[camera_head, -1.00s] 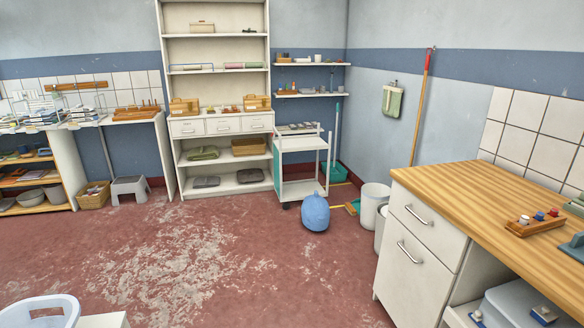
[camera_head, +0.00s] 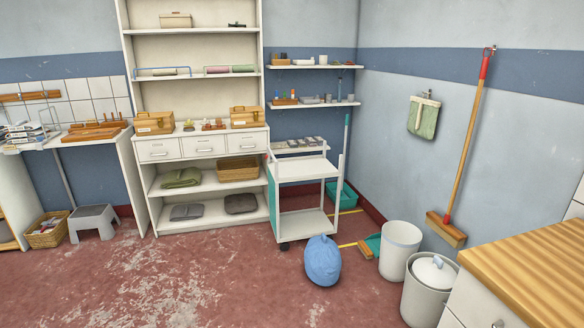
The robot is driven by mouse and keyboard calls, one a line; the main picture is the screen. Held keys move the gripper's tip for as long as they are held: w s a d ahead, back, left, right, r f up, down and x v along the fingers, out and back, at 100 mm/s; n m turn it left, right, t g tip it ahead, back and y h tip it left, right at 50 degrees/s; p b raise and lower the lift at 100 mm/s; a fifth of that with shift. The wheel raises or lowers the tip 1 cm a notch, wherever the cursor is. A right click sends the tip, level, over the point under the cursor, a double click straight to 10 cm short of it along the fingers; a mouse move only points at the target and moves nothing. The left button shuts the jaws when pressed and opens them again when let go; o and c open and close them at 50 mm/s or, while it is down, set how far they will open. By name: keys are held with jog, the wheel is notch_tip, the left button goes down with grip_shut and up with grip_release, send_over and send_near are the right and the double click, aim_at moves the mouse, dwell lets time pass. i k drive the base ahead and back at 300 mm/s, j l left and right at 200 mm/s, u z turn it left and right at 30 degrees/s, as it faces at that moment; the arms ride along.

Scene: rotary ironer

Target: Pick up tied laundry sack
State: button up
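The tied laundry sack is most likely the blue rounded bag (camera_head: 322,262) on the red floor, right of centre. It narrows to a small gathered top and stands upright. It sits in front of the white trolley (camera_head: 303,225), close to the trolley's right front. Nothing covers the sack from this side. My gripper does not show in the head view.
A wood-topped counter (camera_head: 535,262) fills the lower right. Worn red floor (camera_head: 190,285) is clear at front left.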

aim_at(322, 260)
jog(key=i, duration=0.8)
jog(key=i+z, duration=0.1)
jog(key=i, duration=0.75)
jog(key=i+j, duration=0.15)
jog(key=i, duration=0.65)
jog(key=i+j, duration=0.1)
jog(key=i, duration=0.75)
jog(key=i+z, duration=0.1)
jog(key=i, duration=0.7)
